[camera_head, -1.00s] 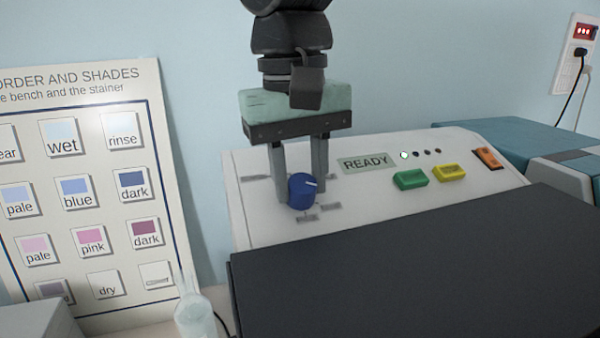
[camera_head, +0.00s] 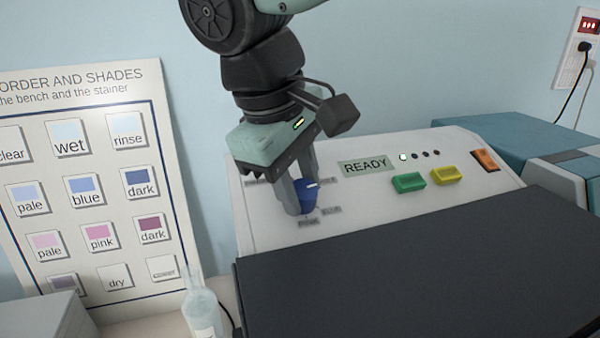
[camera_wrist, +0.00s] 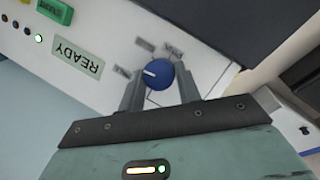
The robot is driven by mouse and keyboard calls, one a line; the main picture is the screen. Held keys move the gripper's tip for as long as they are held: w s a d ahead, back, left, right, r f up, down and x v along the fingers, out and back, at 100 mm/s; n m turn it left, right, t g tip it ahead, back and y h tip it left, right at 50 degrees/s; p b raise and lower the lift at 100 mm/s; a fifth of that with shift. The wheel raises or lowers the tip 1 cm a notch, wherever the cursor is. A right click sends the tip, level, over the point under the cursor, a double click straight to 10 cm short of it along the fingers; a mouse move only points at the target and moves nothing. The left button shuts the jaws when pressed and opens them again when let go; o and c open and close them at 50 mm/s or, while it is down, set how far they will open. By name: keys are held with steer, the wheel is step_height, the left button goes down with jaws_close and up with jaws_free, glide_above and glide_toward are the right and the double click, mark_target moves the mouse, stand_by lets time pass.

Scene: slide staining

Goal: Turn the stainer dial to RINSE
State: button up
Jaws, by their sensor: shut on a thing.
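The blue dial (camera_head: 306,196) sits on the sloped white panel of the stainer (camera_head: 262,226), at its left end. A white pointer line on the dial points right in the head view. In the wrist view the dial (camera_wrist: 157,74) stands between the two fingertips, its line pointing left. My gripper (camera_head: 300,200) is shut on the dial, with the hand twisted at an angle to the panel. Small labels surround the dial; they are too small or blurred to read surely, and some are partly hidden by the fingers.
The panel carries a READY display (camera_head: 365,167), a lit lamp (camera_head: 403,157), a green button (camera_head: 409,182), a yellow button (camera_head: 446,175) and an orange switch (camera_head: 485,160). A dark lid (camera_head: 400,260) lies in front. A shade chart (camera_head: 98,180) and a bottle (camera_head: 202,312) stand left.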

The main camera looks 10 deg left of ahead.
steer(key=n+t, duration=0.1)
steer(key=n, duration=0.3)
steer(key=shift+s+t, duration=0.15)
steer(key=shift+t, duration=0.25)
steer(key=n+t, duration=0.1)
steer(key=n, duration=0.3)
steer(key=shift+s, duration=0.1)
steer(key=n+t, duration=0.1)
steer(key=n, duration=0.1)
steer(key=n+y, duration=0.1)
steer(key=n, duration=0.1)
steer(key=shift+s+d+f+t, duration=0.1)
steer(key=shift+s+t, duration=0.05)
steer(key=shift+t, duration=0.25)
steer(key=shift+n+t+y, duration=0.4)
steer(key=shift+n+y, duration=0.2)
steer(key=shift+n, duration=1.4)
steer(key=shift+d+n, duration=0.1)
steer(key=shift+n, duration=0.2)
steer(key=o, duration=1)
steer(key=shift+c, duration=0.2)
steer(key=b+v, duration=0.3)
steer(key=v, duration=1.4)
steer(key=shift+s+b, duration=0.25)
steer(key=shift+b, duration=0.1)
steer(key=shift+d, duration=0.1)
